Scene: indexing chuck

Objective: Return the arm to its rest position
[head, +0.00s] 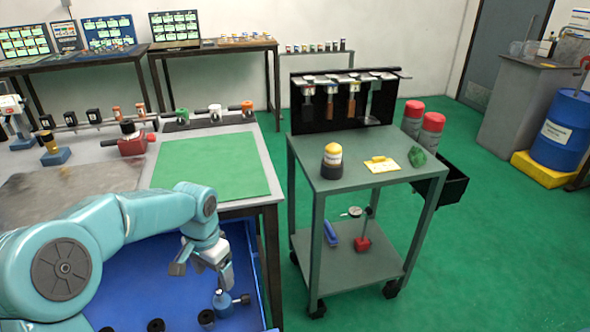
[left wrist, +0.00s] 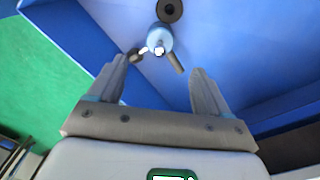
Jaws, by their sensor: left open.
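My left arm (head: 120,225) comes in from the left, with its gripper (head: 203,268) pointing down over the blue bin (head: 180,262). The gripper is open, and its two fingers (left wrist: 158,82) stand apart with nothing between them in the left wrist view. A small light-blue fixture with a dark-tipped handle (head: 222,302) is in the bin just below the gripper. It also shows in the left wrist view (left wrist: 160,38), beyond the fingertips and apart from them. My right gripper is in neither view.
Several black round parts (head: 156,325) lie in the bin. A workbench with a green mat (head: 212,165) and a red chuck-like fixture (head: 131,142) stands behind the arm. A green cart (head: 345,180) stands to the right. Green floor (head: 490,240) is open further right.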

